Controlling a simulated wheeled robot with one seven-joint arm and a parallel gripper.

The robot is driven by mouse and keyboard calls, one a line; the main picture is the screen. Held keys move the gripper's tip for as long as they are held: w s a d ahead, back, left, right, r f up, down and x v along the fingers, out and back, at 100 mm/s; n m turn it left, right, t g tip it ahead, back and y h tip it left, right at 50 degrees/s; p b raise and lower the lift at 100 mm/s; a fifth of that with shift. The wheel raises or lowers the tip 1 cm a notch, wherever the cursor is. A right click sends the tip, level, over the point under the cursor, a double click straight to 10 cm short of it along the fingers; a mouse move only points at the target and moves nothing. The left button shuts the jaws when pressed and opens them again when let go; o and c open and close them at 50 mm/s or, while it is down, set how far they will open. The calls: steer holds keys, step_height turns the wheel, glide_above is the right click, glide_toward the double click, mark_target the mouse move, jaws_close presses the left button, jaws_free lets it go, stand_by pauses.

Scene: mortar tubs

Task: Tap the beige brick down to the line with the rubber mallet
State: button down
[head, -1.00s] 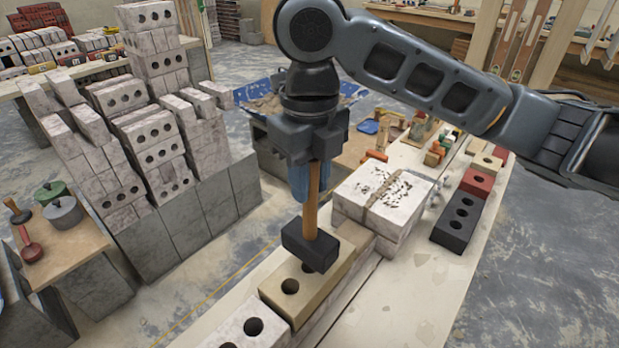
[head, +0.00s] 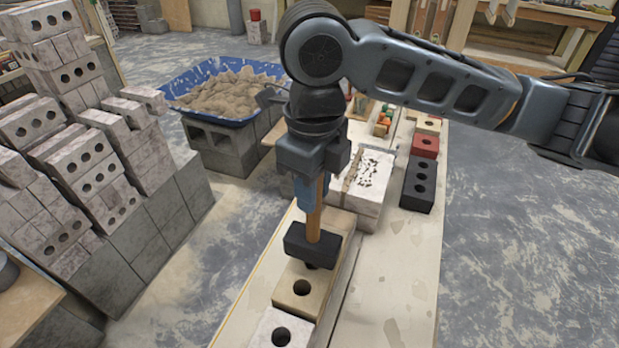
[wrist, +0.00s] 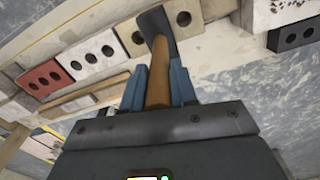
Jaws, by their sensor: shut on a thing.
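The beige brick (head: 303,290), with holes in its top, lies on the wall row, at the end of a white brick. My gripper (head: 311,200) is shut on the wooden handle of the rubber mallet (head: 312,246). The mallet hangs upright, its black head over the middle of the beige brick and covering part of it; I cannot tell whether they touch. In the wrist view my gripper (wrist: 157,78) grips the handle, and the dark head lies across the beige brick (wrist: 128,36). A thin yellow line (head: 262,255) runs along the left of the row.
A white block with a strap (head: 372,190) stands just behind the mallet. Black (head: 419,184) and red (head: 425,146) bricks lie to its right. A blue tub of sand (head: 225,95) and stacked white bricks (head: 85,165) stand left. Floor on the right is clear.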

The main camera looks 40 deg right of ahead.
stand_by(0.3)
step_height(320, 180, down, 4)
steer(key=b, duration=0.4)
steer(key=shift+f, duration=0.2)
steer(key=shift+r+p, duration=0.5)
step_height(320, 180, up, 4)
steer(key=p, duration=0.2)
steer(key=shift+p, duration=0.3)
steer(key=shift+f, duration=0.45)
